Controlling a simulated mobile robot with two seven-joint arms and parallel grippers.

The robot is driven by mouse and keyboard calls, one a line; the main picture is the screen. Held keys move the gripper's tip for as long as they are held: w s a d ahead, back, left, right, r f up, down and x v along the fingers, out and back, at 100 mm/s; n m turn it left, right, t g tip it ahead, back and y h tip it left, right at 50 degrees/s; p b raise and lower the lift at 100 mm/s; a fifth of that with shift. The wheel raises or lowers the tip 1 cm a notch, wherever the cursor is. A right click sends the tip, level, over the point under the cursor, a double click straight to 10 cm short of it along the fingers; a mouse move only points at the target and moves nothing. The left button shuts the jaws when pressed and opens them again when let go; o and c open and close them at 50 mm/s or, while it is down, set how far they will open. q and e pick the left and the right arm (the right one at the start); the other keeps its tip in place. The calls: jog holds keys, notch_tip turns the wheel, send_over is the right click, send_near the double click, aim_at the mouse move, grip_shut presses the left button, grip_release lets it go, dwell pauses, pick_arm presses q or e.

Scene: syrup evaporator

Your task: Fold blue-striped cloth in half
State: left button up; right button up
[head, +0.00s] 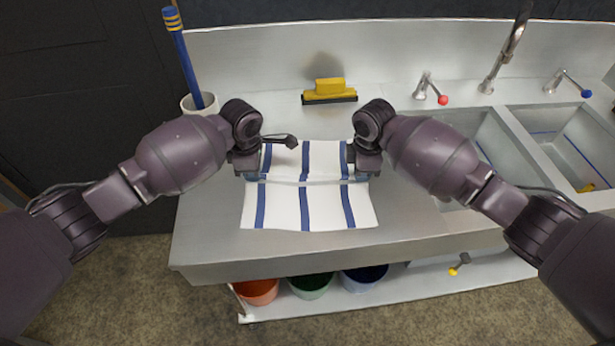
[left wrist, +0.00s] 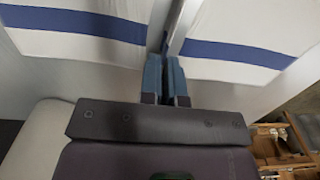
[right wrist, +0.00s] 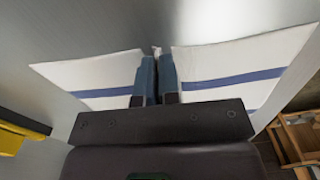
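The blue-striped cloth (head: 283,207), white with blue stripes, lies on the steel counter. A narrow greyish band or crease runs across its middle between my grippers, with a panel on each side. My left gripper (head: 253,177) is at the left end of this band, and my right gripper (head: 359,177) at the right end. In the left wrist view the blue fingers (left wrist: 165,75) are close together, with cloth on both sides. In the right wrist view the fingers (right wrist: 157,75) also look closed on a thin strip of the cloth (right wrist: 220,70). The pinched material is mostly hidden.
A dark handle-like object (head: 282,140) shows by my left gripper. A yellow squeegee (head: 329,91) lies behind the cloth. A white cup (head: 200,103) with a blue stick stands back left. Sinks (head: 490,140) with taps are right. Coloured buckets (head: 311,286) sit below. The counter front (head: 215,235) is clear.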

pick_arm(q)
jog(key=shift+r, duration=0.1)
grip_shut()
pick_arm(e)
jog(key=shift+r, duration=0.1)
grip_shut()
